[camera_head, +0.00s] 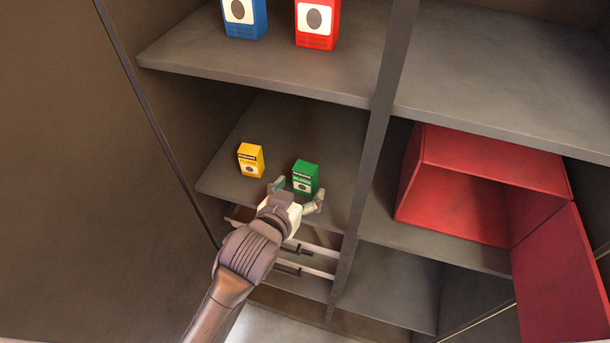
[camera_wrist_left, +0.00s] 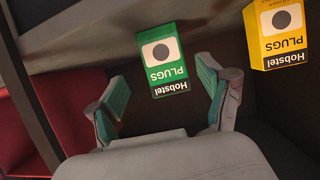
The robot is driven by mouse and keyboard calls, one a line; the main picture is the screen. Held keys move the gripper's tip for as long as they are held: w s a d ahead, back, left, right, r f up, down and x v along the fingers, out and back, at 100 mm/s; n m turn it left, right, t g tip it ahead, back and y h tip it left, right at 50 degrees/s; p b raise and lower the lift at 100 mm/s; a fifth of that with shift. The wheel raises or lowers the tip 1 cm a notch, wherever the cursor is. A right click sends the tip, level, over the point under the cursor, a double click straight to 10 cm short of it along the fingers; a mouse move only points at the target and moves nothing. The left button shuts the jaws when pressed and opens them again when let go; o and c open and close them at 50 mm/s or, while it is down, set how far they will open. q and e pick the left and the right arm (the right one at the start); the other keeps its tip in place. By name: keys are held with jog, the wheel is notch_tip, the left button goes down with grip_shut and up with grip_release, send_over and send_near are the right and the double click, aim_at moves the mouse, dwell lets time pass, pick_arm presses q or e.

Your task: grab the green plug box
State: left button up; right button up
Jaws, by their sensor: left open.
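The green plug box (camera_head: 304,177) stands upright on the middle shelf of the left cabinet section. It also shows in the left wrist view (camera_wrist_left: 163,62), upside down there, between and just beyond the fingertips. My left gripper (camera_head: 297,192) is open in front of the green box, one finger towards each side of it. The same gripper (camera_wrist_left: 163,95) in the left wrist view holds nothing, and I cannot tell whether a finger touches the box. My right gripper is in neither view.
A yellow plug box (camera_head: 251,160) stands just left of the green one. Blue (camera_head: 244,18) and red (camera_head: 317,22) boxes stand on the shelf above. A vertical divider (camera_head: 372,150) is close on the right, with a red open case (camera_head: 480,150) beyond. Drawers (camera_head: 310,262) lie below.

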aim_at(302, 180)
pick_arm(q)
jog(key=w, duration=0.1)
jog(key=w+p, duration=0.1)
jog(key=w, duration=0.1)
jog(key=w+d+f, duration=0.1)
jog(key=shift+w+p, duration=0.2)
jog(key=shift+p, duration=0.1)
jog(key=shift+w+d+f, duration=0.1)
jog(key=shift+w+d, duration=0.05)
jog(key=shift+w, duration=0.05)
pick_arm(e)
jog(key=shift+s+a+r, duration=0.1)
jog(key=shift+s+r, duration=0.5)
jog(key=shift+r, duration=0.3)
pick_arm(q)
jog(key=shift+s, duration=0.1)
jog(key=shift+c, duration=0.3)
jog(key=c, duration=1.3)
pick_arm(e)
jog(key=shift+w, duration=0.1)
